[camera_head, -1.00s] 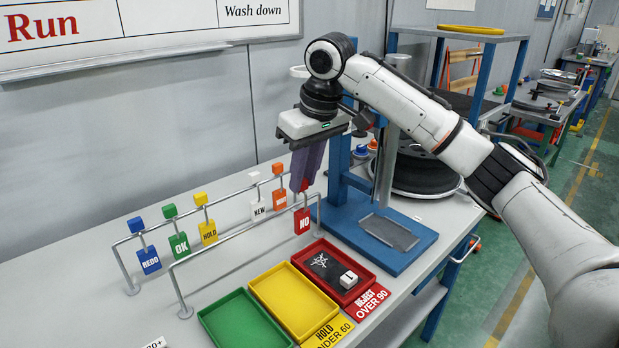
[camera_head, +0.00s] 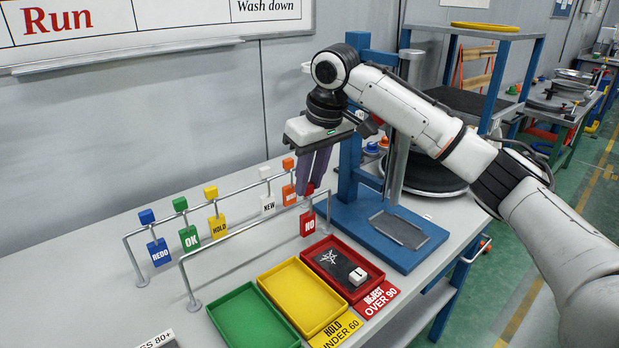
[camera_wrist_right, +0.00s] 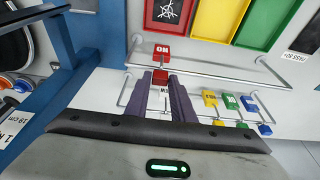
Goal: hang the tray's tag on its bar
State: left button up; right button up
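The red NO tag (camera_head: 308,225) has a small red cube on top and hangs upright at the right end of the front bar (camera_head: 240,232). Its stem is at the bar; I cannot tell whether its hook rests on it. My right gripper (camera_head: 309,186) points down with its purple fingers closed about the red cube, partly hiding it. In the right wrist view the cube (camera_wrist_right: 160,76) sits at the fingertips, with the NO plate beyond. The red tray (camera_head: 325,284) holds a dark patterned pad and a white block marked 1. My left gripper is out of view.
The rear bar (camera_head: 140,233) carries the REDO, OK, HOLD, NEW and orange tags, close behind the fingers. A yellow tray (camera_head: 285,313) and a green tray (camera_head: 232,322) lie left of the red tray. A blue press stand (camera_head: 348,218) stands close on the right.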

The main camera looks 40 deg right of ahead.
jog(key=o, duration=0.4)
jog(key=shift+r, duration=0.1)
jog(key=v, duration=1)
jog(key=shift+s, duration=0.1)
